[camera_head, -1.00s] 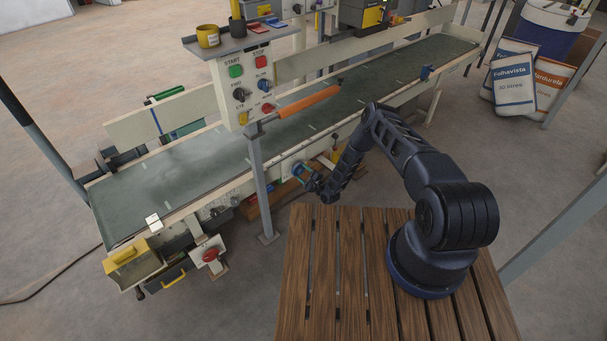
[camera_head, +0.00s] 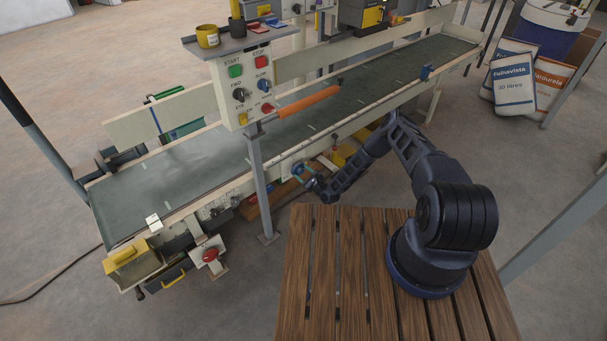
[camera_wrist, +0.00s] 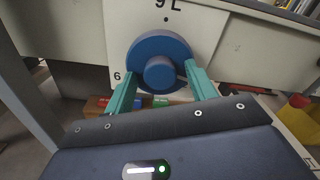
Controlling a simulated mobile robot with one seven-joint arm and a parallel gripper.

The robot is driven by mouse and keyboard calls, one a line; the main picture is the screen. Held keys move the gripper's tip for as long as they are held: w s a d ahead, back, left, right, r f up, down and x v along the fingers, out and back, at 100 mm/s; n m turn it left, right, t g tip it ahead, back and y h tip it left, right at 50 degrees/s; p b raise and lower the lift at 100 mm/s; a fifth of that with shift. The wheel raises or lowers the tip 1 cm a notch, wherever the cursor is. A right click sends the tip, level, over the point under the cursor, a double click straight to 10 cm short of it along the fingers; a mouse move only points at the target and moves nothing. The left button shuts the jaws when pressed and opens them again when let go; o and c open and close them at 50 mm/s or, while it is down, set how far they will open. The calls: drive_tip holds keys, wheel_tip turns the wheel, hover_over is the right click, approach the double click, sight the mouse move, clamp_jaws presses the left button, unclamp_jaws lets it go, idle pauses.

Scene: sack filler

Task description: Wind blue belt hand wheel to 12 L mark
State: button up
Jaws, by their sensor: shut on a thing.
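The blue hand wheel (camera_wrist: 151,46), with a round blue hub (camera_wrist: 160,73), sits on a pale dial plate (camera_wrist: 120,24) in the wrist view. "9 L" is printed above the wheel and "6" at its left; no 12 mark is visible. My gripper (camera_wrist: 161,68) is shut on the wheel, with one teal finger on each side. In the head view my gripper (camera_head: 304,171) is at the near side of the conveyor, under its edge, and the wheel is mostly hidden there.
The conveyor belt (camera_head: 210,160) runs across the view above the wheel. A grey post (camera_head: 260,185) holding the control panel (camera_head: 243,88) stands left of my gripper. The slatted wooden platform (camera_head: 325,270) is under my arm. A yellow item (camera_wrist: 296,108) is at right in the wrist view.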

drive_tip(key=shift+w+a+r, duration=0.7)
drive_tip(key=shift+w+a, duration=0.2)
drive_tip(key=shift+a, duration=0.05)
drive_tip(key=m, duration=0.3)
drive_tip(key=o, duration=1)
drive_tip(key=shift+s+d, duration=0.1)
drive_tip(key=shift+d, duration=0.05)
drive_tip(key=shift+s+d+f, duration=0.45)
drive_tip(key=shift+s+d, duration=0.2)
drive_tip(key=shift+d, duration=0.1)
drive_tip(key=v, duration=0.6)
drive_tip(key=shift+s+d+f, duration=0.15)
drive_tip(key=shift+s+d, duration=0.05)
drive_tip(key=shift+s, duration=0.1)
